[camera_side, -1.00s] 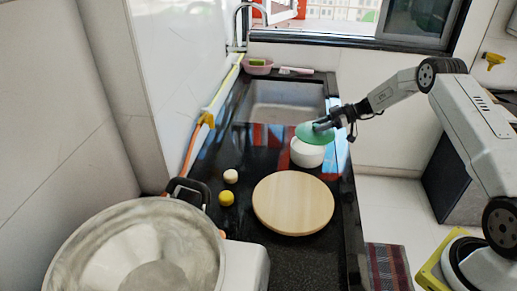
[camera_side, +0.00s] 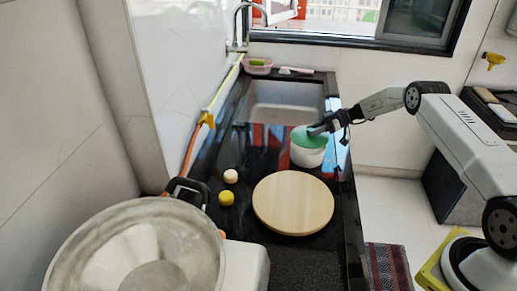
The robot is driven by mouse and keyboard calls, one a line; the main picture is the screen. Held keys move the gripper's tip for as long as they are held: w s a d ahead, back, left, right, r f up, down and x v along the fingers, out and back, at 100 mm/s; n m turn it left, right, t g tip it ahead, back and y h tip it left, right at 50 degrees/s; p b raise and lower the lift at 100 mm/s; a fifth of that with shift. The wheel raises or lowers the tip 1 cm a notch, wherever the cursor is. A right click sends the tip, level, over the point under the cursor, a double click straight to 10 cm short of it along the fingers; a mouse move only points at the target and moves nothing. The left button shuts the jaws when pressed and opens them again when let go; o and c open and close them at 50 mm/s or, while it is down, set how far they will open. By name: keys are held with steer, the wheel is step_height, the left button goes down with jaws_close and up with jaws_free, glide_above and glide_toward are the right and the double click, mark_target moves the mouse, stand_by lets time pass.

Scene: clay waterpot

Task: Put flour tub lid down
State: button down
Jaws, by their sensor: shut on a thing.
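The green flour tub lid (camera_side: 304,141) is at the top of the white flour tub (camera_side: 307,158), on the black counter in front of the sink. The lid covers the tub's opening and looks close to level. I cannot tell whether it is fully seated. My gripper (camera_side: 314,131) comes in from the right and is shut on the lid at its upper right side. The grip itself is small and partly hidden by the fingers.
A round wooden board (camera_side: 293,203) lies just in front of the tub. A pale ball (camera_side: 230,176) and a yellow ball (camera_side: 226,198) lie to its left. A large metal pot (camera_side: 75,235) fills the front left. The sink (camera_side: 283,97) is behind the tub.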

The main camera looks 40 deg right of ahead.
steer(key=shift+f, duration=1.45)
steer(key=shift+f, duration=0.2)
steer(key=shift+c, duration=2)
jaws_free()
steer(key=v, duration=0.7)
steer(key=shift+d+r, duration=0.2)
steer(key=shift+d, duration=0.15)
steer(key=shift+a, duration=0.1)
